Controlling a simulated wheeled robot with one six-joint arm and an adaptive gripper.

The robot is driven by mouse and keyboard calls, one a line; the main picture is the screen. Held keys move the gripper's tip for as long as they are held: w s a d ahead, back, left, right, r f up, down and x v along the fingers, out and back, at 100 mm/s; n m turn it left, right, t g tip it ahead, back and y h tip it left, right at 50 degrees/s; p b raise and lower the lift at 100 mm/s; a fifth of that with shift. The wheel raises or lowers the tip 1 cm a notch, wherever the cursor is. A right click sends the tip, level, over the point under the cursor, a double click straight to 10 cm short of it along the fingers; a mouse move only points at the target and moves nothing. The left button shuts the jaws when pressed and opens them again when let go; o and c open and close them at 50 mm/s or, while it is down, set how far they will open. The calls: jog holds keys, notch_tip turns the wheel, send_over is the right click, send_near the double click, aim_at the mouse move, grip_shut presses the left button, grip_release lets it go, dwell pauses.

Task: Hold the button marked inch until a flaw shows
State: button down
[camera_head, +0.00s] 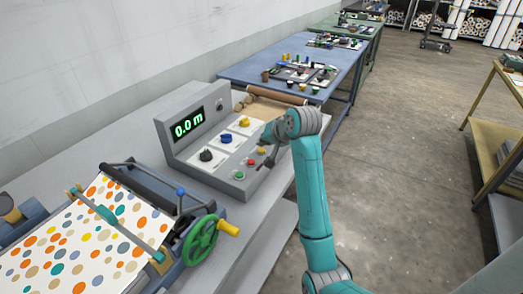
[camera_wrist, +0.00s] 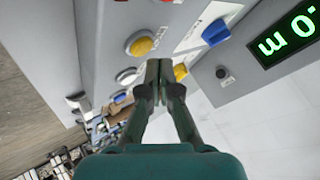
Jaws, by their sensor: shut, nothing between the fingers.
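A grey control console (camera_head: 182,148) has a green display (camera_head: 189,125) reading 0.0 m. Its front row holds a green button (camera_head: 239,175), a red button (camera_head: 251,162) and a yellow button (camera_head: 261,151); the yellow one also shows in the wrist view (camera_wrist: 141,44). A pale round button (camera_wrist: 126,76) sits beyond it. I cannot read which button is marked inch. My gripper (camera_wrist: 160,66) is shut and empty over the panel, between the button row and a yellow knob (camera_wrist: 180,72); contact cannot be told. Dotted sheet (camera_head: 75,245) lies on the press; no flaw is discernible.
A black knob (camera_head: 206,155) and a blue knob (camera_head: 226,138) stand on the console. A green handwheel (camera_head: 200,240) is at the press's side. A blue table (camera_head: 240,70) with small parts stands behind.

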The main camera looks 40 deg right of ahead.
aim_at(264, 151)
jog(key=shift+f, duration=0.8)
dwell(0.8)
jog(key=shift+r, duration=0.15)
dwell(1.8)
jog(key=shift+r, duration=0.7)
jog(key=shift+r, duration=2.5)
jog(key=shift+s, duration=0.15)
